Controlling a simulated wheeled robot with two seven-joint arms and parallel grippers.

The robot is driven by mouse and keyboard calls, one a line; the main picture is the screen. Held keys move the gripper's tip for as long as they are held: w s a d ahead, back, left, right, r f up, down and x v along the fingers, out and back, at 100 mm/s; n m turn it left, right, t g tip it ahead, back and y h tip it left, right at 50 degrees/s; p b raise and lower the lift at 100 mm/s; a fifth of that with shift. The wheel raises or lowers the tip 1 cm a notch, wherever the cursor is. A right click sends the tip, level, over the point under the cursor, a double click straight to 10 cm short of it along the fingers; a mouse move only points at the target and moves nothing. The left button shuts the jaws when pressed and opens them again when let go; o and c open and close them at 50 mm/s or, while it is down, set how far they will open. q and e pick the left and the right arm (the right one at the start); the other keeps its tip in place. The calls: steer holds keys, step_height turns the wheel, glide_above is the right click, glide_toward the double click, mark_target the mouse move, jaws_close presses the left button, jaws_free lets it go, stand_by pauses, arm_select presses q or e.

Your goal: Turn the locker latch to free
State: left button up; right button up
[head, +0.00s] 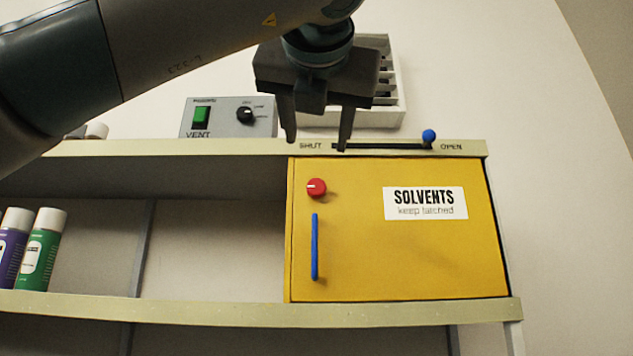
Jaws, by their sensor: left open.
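The yellow locker door (400,255) is closed and has a label reading "SOLVENTS keep latched" (425,203). A round red knob (317,188), seemingly the latch, sits at its upper left; its pale mark points left. A vertical blue handle (315,247) is below the knob. My left gripper (317,144) is open and empty, fingers pointing down. In the picture its fingertips are just above the knob, in front of the shelf's top edge, and appear apart from the knob. My right gripper is not in view.
A slot marked SHUT and OPEN runs along the top rail (220,147), with a blue ball knob (429,135) at the OPEN end. Behind stand a grey VENT box (225,118) and a white rack (398,85). Spray cans (40,250) stand on the left shelf.

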arm_select(q)
steer(key=p, duration=0.4)
glide_toward(316, 186)
steer(key=w, duration=0.2)
steer(key=w+p, duration=0.1)
steer(key=w, duration=0.3)
steer(key=shift+w+r, duration=0.1)
steer(key=shift+w, duration=0.3)
steer(key=shift+w+p, duration=0.35)
steer(key=shift+w, duration=0.3)
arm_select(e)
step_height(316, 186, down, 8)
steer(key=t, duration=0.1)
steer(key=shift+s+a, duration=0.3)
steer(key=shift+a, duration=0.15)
arm_select(q)
steer(key=c, duration=1.1)
